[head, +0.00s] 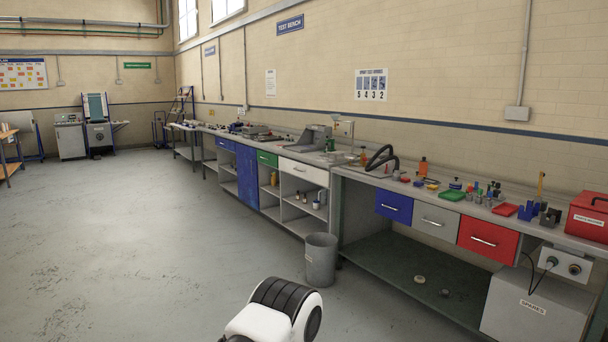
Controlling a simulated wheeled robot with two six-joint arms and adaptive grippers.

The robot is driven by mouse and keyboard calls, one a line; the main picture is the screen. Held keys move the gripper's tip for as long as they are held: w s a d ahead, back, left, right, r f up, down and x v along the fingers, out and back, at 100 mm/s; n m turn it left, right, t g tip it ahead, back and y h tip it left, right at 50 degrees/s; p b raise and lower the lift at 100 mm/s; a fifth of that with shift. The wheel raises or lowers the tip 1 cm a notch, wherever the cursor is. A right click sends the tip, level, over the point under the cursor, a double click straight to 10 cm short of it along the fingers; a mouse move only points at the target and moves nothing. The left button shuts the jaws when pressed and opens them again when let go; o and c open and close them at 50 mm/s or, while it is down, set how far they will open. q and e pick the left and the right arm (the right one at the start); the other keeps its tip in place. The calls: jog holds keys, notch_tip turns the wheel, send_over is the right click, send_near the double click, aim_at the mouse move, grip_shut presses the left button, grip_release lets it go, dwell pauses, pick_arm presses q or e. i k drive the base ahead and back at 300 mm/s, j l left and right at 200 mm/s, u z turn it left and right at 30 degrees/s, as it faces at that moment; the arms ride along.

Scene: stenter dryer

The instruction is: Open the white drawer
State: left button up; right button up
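The white drawer (303,171) sits in the long bench along the right wall, just under the worktop and above open shelves. It looks shut, with a small handle on its front. A green drawer (267,159) is to its left. Part of one of my arms, white with a black ribbed joint, shows at the bottom middle, well short of the bench. Neither of my grippers is in view.
A grey bin (320,262) stands on the floor in front of the bench, near the white drawer. Blue (394,206), grey (435,221) and red (486,239) drawers are in the nearer bench. The floor to the left is clear.

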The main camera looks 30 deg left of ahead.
aim_at(319, 176)
jog(key=i+j+u, duration=0.35)
jog(key=i+u, duration=0.35)
jog(key=i, duration=0.2)
jog(key=i+j+u, duration=0.1)
jog(key=i+u, duration=0.25)
jog(key=i, duration=0.15)
jog(key=i+j+u, duration=0.25)
jog(key=i, duration=0.65)
jog(key=i+u, duration=0.25)
jog(key=i, duration=0.7)
jog(key=i+l+u, duration=0.25)
jog(key=i, duration=0.65)
